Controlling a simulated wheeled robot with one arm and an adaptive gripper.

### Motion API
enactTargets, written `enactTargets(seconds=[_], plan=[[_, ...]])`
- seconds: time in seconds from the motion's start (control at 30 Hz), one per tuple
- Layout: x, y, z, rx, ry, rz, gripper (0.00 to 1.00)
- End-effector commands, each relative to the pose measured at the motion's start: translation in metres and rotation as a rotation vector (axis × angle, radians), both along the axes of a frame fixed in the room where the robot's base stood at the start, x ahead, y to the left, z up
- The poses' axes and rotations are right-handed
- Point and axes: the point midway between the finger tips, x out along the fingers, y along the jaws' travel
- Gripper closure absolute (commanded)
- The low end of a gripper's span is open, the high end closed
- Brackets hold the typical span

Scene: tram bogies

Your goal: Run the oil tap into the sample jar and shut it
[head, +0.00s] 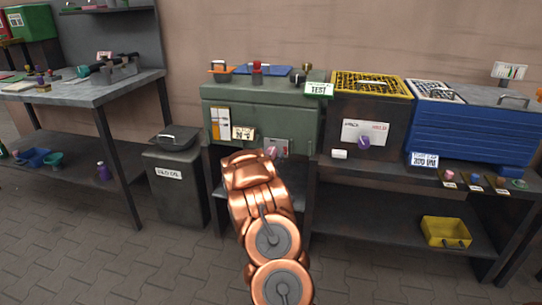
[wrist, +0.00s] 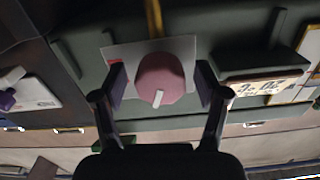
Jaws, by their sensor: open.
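A pink faceted knob (wrist: 161,78) with a white pointer mark sits on a pale plate on the front of the green tank (head: 262,103). In the wrist view it lies between the fingers of my gripper (wrist: 160,86), which is open, one finger on each side. I cannot tell whether the fingers touch it. A brass pipe (wrist: 153,18) shows beside the knob. In the head view the pink knob (head: 271,152) shows just above my copper arm, which hides my gripper. I cannot make out a sample jar; the space under the knob is mostly hidden by my arm.
A dark lidded bin (head: 175,180) stands left of the tank. To the right are a dark box with a purple knob (head: 364,142), a blue chest (head: 470,135) and small coloured items along the shelf edge. A yellow bin (head: 446,231) sits below. The paved floor in front is clear.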

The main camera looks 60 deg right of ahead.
Motion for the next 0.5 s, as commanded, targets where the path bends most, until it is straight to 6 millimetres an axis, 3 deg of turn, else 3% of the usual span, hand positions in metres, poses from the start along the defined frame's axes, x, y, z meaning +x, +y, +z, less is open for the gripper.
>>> enactTargets(seconds=[0.17, 0.5], plan=[[0.0, 0.0001, 0.0001, 0.0, 0.0, 0.0, 0.29], [-0.0001, 0.0001, 0.0002, 0.0, 0.0, 0.0, 0.64]])
